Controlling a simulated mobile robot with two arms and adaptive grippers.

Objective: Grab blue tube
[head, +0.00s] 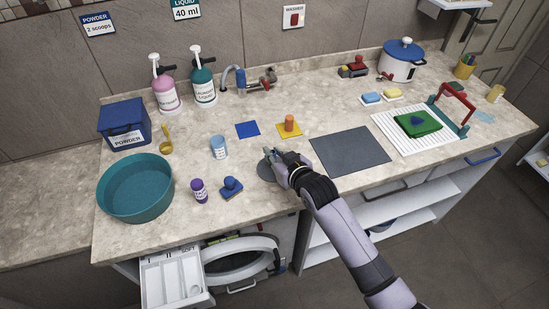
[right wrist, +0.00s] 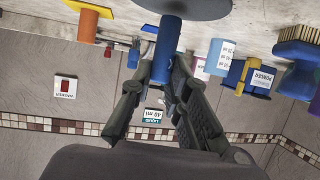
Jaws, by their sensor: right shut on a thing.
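My right gripper (head: 281,161) is over the counter, and its fingers are shut on the blue tube (right wrist: 167,48), as the right wrist view (right wrist: 150,82) shows. The tube is upright, with one end at a round grey disc (head: 264,171), which also shows in the right wrist view (right wrist: 200,8). I cannot tell whether the tube still touches the disc. In the head view my gripper mostly hides the tube. My left gripper is not in view.
An orange tube (head: 290,123) stands on a yellow square (head: 296,133), beside an empty blue square (head: 247,129). A dark grey mat (head: 349,152) lies to the right. A white-and-blue cup (head: 219,148), blue brush (head: 231,188) and teal basin (head: 136,190) are left of my gripper.

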